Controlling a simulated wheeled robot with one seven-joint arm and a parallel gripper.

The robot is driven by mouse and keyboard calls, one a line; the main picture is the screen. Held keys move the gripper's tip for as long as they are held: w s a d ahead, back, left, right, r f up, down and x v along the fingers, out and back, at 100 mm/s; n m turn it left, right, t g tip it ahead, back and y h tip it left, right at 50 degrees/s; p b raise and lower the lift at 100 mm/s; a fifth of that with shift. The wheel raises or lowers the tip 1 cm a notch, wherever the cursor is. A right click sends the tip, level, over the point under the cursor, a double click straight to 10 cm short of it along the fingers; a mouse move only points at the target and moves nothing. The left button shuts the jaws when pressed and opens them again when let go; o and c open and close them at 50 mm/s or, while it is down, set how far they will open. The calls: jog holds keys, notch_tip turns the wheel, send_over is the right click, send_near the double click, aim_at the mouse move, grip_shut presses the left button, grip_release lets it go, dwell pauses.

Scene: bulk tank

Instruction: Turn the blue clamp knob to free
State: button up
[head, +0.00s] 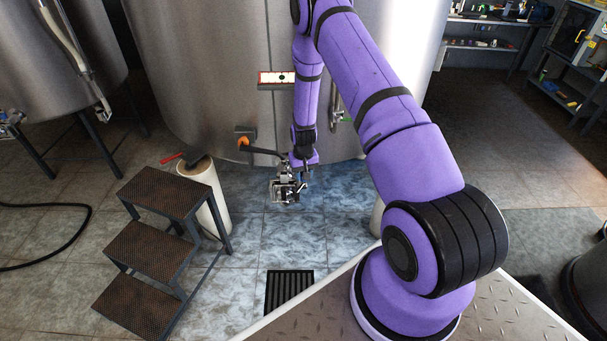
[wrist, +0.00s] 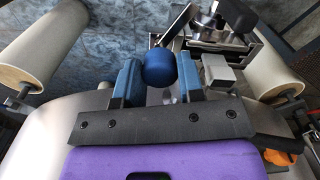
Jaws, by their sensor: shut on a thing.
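The blue clamp knob (wrist: 160,70) is a rounded blue ball, seen in the wrist view between the two blue finger pads of my gripper (wrist: 159,80). The gripper is shut on it. A dark bar runs from the knob up and to the right, towards a metal clamp (wrist: 212,28) with dark edges. In the head view my gripper (head: 288,187) is low in front of the big steel tank (head: 215,70). The knob cannot be made out there, and I cannot tell its turned position.
A dark step stool (head: 155,250) stands at the left beside a pale cylindrical leg (head: 203,195). An orange-ended fitting with a black lever (head: 262,150) sticks out close above my gripper. A floor drain grate (head: 288,287) lies in front.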

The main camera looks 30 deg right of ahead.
jog(key=n, duration=0.5)
jog(key=shift+n, duration=0.3)
dwell(0.4)
jog(key=o, duration=0.9)
jog(key=shift+r, duration=0.1)
notch_tip(320, 180, up, 11)
jog(key=shift+f, duration=0.15)
dwell(0.3)
